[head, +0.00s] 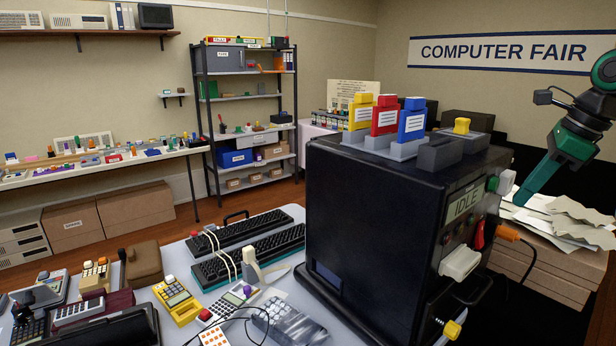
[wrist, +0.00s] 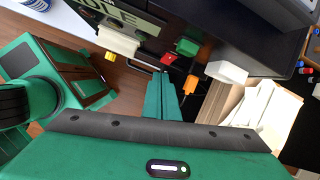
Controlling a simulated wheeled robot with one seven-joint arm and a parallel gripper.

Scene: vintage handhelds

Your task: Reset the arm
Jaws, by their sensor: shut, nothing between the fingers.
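My gripper (head: 517,203) is at the right of the head view, just right of the front panel of a black machine (head: 375,215). Its green fingers (wrist: 162,76) are together and empty in the wrist view. The panel has a display reading IDLE (head: 464,204), a green button (head: 492,184), a white knob (head: 507,183), a red switch (head: 477,235) and a white handle (head: 460,262). In the wrist view the red switch (wrist: 168,58) is just beyond the fingertips, with the green button (wrist: 187,46) right of it. I cannot tell whether the fingertips touch anything.
Yellow, red and blue labelled cartridges (head: 385,117) stand on top of the machine. An orange plug (head: 508,233) with a cable sticks out of the panel. Papers lie on boxes (head: 560,222) at the right. Keyboards (head: 245,245) and calculators crowd the table's left.

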